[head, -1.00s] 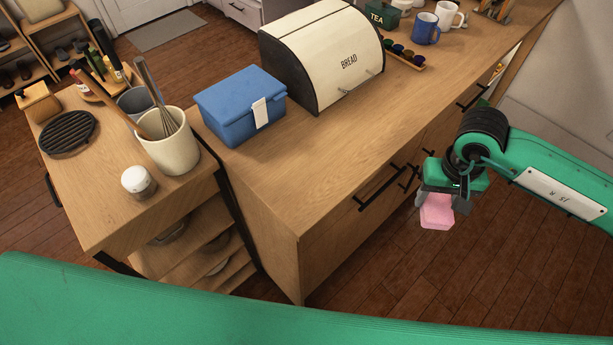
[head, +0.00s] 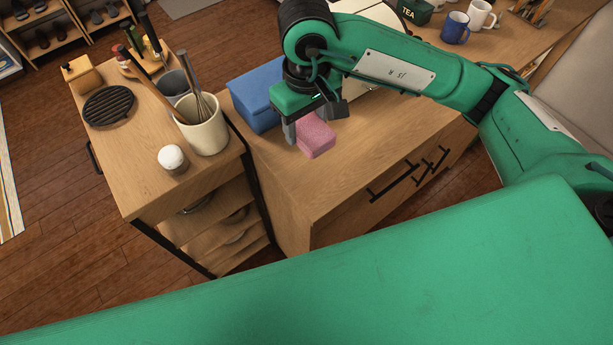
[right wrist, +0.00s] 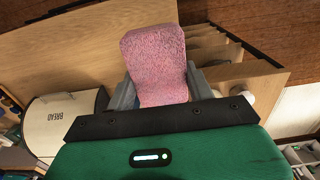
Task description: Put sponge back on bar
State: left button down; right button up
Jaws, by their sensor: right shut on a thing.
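The pink sponge (head: 316,136) is in the grip of my right gripper (head: 313,121), over the front left part of the wooden counter (head: 340,180). In the right wrist view the sponge (right wrist: 155,60) sticks out between the two grey fingers of the gripper (right wrist: 160,92). I cannot tell whether its underside touches the wood. My left gripper is not in view.
A blue box (head: 255,92) stands just behind and left of the sponge. The bread bin (head: 372,100) is partly hidden by my right arm. A lower side unit at left holds a utensil crock (head: 203,128) and a white-lidded jar (head: 172,158). The counter's front strip is clear.

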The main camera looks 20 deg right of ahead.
jog(key=p, duration=0.5)
send_over(307, 184)
notch_tip(307, 184, down, 16)
notch_tip(307, 184, down, 3)
jog(key=shift+r+p, duration=0.1)
jog(key=shift+p, duration=0.45)
jog(key=shift+f, duration=0.45)
jog(key=shift+f, duration=0.1)
jog(key=shift+f+b, duration=0.1)
jog(key=shift+b, duration=0.2)
jog(key=o, duration=0.9)
jog(key=shift+r, duration=0.2)
